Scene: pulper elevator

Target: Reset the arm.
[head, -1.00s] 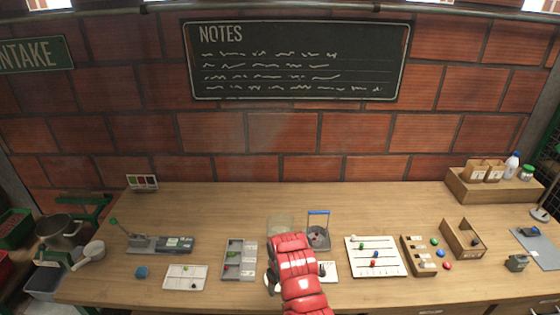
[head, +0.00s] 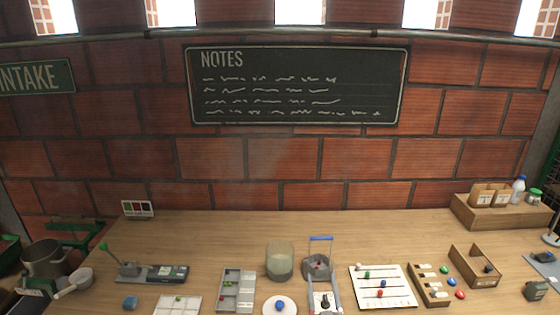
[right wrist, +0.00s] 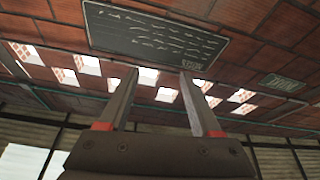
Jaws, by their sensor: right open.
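My right gripper (head: 322,275) shows at the bottom edge of the head view, in front of the bench's near middle. Its two pale fingers are apart and point up the picture, with nothing held between them. In the right wrist view the open fingers (right wrist: 160,75) point toward the chalkboard, the brick wall and the bright openings, with only air between them. A small card behind the fingers in the head view is partly covered. My left gripper is not in view.
A raised wooden stand (head: 500,213) is at the right.

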